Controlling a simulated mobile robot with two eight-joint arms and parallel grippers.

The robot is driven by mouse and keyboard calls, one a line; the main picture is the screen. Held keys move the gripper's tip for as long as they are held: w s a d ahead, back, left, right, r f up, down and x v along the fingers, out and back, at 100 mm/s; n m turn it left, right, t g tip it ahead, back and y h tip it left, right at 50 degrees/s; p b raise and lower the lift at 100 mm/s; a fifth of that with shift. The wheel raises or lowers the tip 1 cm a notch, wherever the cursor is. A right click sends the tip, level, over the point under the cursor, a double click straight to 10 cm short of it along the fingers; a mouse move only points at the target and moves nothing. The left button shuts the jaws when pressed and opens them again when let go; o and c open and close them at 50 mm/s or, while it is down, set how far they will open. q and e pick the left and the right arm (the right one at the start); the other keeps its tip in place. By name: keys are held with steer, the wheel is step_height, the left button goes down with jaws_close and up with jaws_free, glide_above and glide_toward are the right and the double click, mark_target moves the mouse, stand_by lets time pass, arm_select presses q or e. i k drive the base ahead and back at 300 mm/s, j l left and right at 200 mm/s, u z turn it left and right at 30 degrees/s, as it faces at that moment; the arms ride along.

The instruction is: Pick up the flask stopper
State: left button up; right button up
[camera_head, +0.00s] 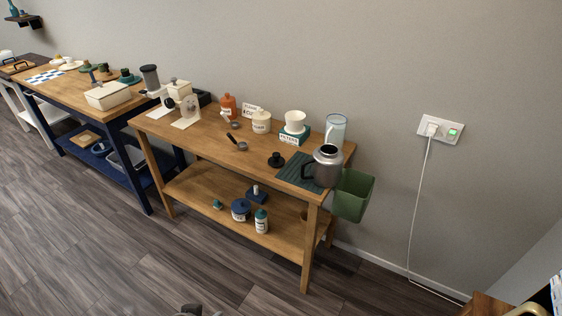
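A small black stopper (276,160) sits on the wooden table, just left of a dark green ribbed mat (292,170). A silver-grey flask (327,160) with a dark handle stands upright on the right part of the mat. Its mouth looks open. The stopper is apart from the flask, with bare wood around it.
A clear container (336,128) stands behind the flask. A white dripper (295,121) and a cream jar (261,122) stand at the back. A dark-handled tool (238,143) lies left of the stopper. A green bin (353,195) hangs at the table's right end.

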mark_target(276, 160)
steer(key=i+z, duration=0.1)
steer(key=z, duration=0.3)
steer(key=j+z, duration=0.15)
steer(key=z, duration=0.3)
steer(key=i+j+z, duration=0.1)
steer(key=z, duration=0.3)
steer(key=i+j+z, duration=0.1)
steer(key=j+z, duration=0.25)
steer(key=j, duration=0.15)
steer(key=j+z, duration=0.3)
steer(key=j, duration=0.2)
steer(key=j+z, duration=0.15)
steer(key=j, duration=1.25)
steer(key=i, duration=0.05)
